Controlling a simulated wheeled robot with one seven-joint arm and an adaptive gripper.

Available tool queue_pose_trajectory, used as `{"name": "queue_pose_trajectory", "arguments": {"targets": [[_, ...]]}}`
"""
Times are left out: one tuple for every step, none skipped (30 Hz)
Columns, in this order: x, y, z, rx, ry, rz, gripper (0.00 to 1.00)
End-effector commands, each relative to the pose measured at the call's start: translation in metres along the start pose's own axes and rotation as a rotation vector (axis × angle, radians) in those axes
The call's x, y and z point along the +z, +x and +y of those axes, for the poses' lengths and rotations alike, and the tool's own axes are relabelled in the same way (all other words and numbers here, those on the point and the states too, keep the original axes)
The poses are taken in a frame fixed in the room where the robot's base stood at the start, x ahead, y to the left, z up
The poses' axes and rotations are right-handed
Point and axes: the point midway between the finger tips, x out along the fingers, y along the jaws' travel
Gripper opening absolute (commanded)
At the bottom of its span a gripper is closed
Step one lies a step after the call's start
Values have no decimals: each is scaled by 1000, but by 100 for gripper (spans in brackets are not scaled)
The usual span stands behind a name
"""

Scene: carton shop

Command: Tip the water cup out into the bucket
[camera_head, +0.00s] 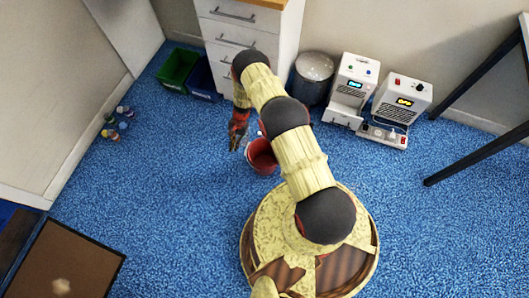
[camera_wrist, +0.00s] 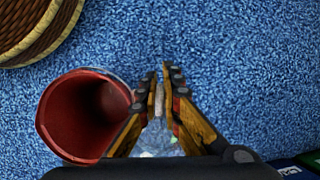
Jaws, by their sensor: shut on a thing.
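A red open container, which I take for the bucket (camera_head: 262,156), is right beside my gripper (camera_head: 236,143). In the wrist view the bucket (camera_wrist: 84,116) is left of the fingers, its dark inside showing and no contents visible. My gripper (camera_wrist: 160,95) is shut on a thin pale piece between its fingertips. I take this for part of the water cup (camera_wrist: 159,102). A pale, glassy patch shows between the fingers nearer the palm. The cup's full outline, its tilt and any water in it cannot be made out.
Green (camera_head: 178,68) and dark blue (camera_head: 203,79) crates stand by a white drawer unit (camera_head: 238,35). A grey bin (camera_head: 313,77) and two white machines (camera_head: 352,88) (camera_head: 396,108) line the back. Small bottles (camera_head: 118,123) are at left.

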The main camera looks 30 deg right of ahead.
Motion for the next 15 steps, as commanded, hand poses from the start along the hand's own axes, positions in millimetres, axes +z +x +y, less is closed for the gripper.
{"name": "queue_pose_trajectory", "arguments": {"targets": [[0,-2,3,-20,-2,4,0],[0,-3,5,-32,-7,5,0],[1,-4,6,-52,-14,5,0],[1,-5,7,-67,-20,5,0],[2,-5,8,-81,-27,6,0],[2,-6,11,-99,-34,9,0],[2,-7,12,-114,-39,13,0],[2,-8,13,-128,-44,12,0],[3,-8,14,-146,-52,12,0],[4,-9,16,-160,-58,13,0],[3,-10,17,-173,-64,16,0],[4,-11,19,-190,-71,18,0],[5,-12,20,-205,-78,16,0],[6,-12,22,-218,-83,16,0],[6,-14,23,-237,-92,17,0]]}}
